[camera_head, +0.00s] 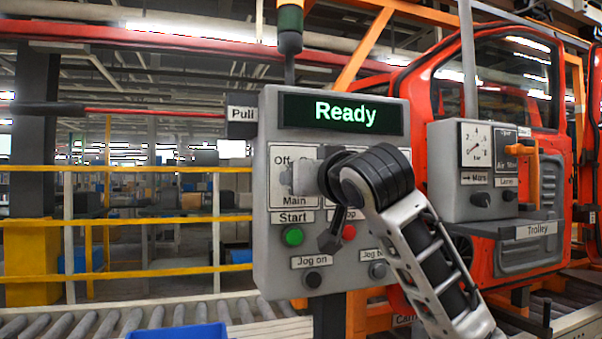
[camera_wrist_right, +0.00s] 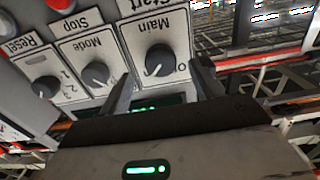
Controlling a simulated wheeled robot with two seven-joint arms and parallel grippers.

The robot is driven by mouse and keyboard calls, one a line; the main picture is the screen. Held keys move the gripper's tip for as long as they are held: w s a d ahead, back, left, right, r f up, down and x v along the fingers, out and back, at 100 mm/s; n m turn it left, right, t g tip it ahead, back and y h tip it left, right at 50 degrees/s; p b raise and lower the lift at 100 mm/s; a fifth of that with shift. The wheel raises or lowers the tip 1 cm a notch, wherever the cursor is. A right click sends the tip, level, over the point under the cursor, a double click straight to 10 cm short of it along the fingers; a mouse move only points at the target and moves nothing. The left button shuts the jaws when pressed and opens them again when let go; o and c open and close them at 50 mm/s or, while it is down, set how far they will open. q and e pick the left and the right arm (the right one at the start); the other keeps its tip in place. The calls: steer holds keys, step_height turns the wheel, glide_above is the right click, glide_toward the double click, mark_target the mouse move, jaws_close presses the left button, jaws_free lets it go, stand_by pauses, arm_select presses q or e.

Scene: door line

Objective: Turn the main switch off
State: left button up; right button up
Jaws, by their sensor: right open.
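The main switch is a round dark knob (camera_wrist_right: 159,61) on a white plate marked "Main", upside down in the right wrist view. Its white mark sits at the lower left, away from the "O" lettering at the right. In the head view the Main plate (camera_head: 293,201) is at the panel's left, with "Off" at its upper left; my gripper hides much of it. My right gripper (camera_wrist_right: 165,88) is open, its two dark fingers apart near the knob's plate. I cannot tell if they touch anything. My left gripper is not in view.
The grey control panel (camera_head: 262,240) has a lit "Ready" display (camera_head: 345,112), a green Start button (camera_head: 293,236) and a red Stop button (camera_head: 349,232). Mode (camera_wrist_right: 95,74) and Reset knobs are beside Main. A pull cord (camera_head: 150,112) runs left; a trolley box (camera_head: 470,200) stands right.

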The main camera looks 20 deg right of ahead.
steer(key=w, duration=0.5)
steer(key=shift+a+p, duration=0.1)
steer(key=shift+p, duration=0.3)
steer(key=c, duration=1)
